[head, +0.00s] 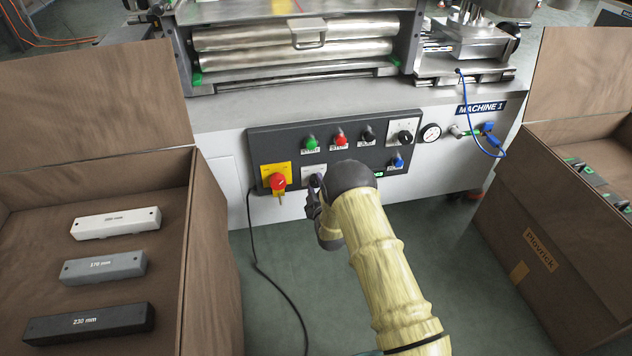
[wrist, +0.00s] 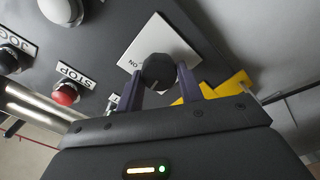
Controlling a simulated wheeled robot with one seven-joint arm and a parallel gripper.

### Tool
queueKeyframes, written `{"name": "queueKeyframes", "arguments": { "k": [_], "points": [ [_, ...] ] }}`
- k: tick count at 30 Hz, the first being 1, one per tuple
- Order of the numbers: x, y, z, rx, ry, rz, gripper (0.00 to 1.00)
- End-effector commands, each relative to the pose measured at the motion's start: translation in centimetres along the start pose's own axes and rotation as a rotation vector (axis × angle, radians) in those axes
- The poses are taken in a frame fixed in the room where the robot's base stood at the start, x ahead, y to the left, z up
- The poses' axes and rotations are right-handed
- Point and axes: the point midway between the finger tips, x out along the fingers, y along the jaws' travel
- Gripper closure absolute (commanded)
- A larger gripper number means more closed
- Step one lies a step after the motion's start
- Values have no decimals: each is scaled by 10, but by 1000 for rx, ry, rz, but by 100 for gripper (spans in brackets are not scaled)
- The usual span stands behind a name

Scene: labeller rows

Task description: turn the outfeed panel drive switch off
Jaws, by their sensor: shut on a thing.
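The dark control panel (head: 262,147) is on the front of the machine marked MACHINE 1. A black rotary knob (wrist: 158,70) sits on a white square plate (wrist: 150,38) with an ON label to its left in the wrist view. My gripper (wrist: 158,82) has its two fingers on either side of this knob and is shut on it. In the head view my gripper (head: 315,186) is at the lower middle of the panel, over the plate (head: 308,172), and mostly hides the knob. The knob's pointer direction cannot be made out.
A red mushroom button (head: 278,181) on a yellow plate is close left of my gripper. Green (head: 311,142) and red (head: 340,137) buttons are above. Another black rotary knob (head: 404,137) is right. Open cardboard boxes stand left (head: 215,260) and right (head: 535,250).

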Motion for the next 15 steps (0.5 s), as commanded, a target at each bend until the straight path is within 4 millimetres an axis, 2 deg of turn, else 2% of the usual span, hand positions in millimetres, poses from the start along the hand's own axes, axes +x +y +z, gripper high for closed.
{"name": "queueKeyframes", "arguments": {
  "k": [15],
  "points": [
    [2, 0, -3, -459, 6, 3, 86]
  ]
}}
